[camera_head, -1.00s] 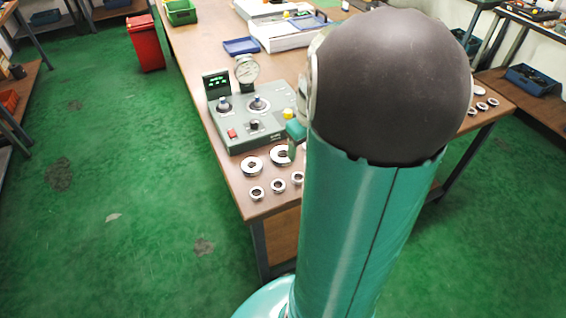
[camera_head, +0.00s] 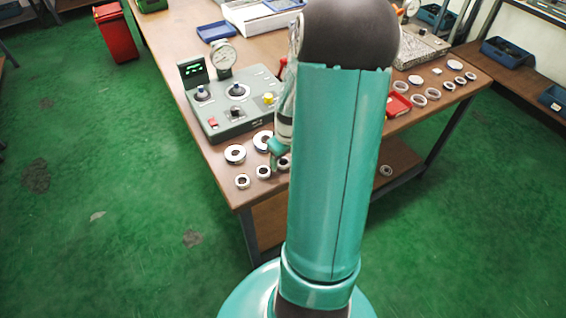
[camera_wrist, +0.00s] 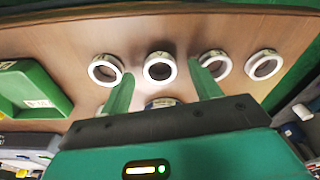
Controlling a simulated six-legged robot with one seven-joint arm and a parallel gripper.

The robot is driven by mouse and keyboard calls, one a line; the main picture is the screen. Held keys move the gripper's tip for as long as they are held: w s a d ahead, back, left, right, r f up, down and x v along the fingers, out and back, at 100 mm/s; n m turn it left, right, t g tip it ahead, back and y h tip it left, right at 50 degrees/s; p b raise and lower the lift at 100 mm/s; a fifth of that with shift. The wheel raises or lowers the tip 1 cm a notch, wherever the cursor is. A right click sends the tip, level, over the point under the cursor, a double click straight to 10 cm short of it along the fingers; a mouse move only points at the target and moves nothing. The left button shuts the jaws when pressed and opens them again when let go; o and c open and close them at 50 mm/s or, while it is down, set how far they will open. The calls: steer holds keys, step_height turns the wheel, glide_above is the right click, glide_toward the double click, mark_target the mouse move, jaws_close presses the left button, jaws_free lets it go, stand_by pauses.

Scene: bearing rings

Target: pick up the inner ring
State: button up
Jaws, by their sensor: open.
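Several metal rings lie on the brown bench. In the head view, two larger flat rings (camera_head: 235,154) lie by the grey control box, with smaller rings (camera_head: 242,181) in front along the bench edge. Which one is the inner ring I cannot tell for sure. In the wrist view, several rings lie in a row, and one ring (camera_wrist: 160,80) shows between my gripper's fingers. My gripper (camera_wrist: 160,68) is open, its two green fingers apart, with nothing held. Another ring is partly hidden behind the gripper body. In the head view my arm hides part of the bench.
The grey control box (camera_head: 240,110) with a dial gauge (camera_head: 223,56) stands close to the rings. A red tray (camera_head: 398,104) and more rings (camera_head: 432,94) lie on the bench's right side. A green tray-like object (camera_wrist: 30,88) shows left in the wrist view.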

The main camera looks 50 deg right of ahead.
steer(key=shift+f, duration=0.35)
steer(key=c, duration=1.1)
steer(key=shift+r, duration=0.15)
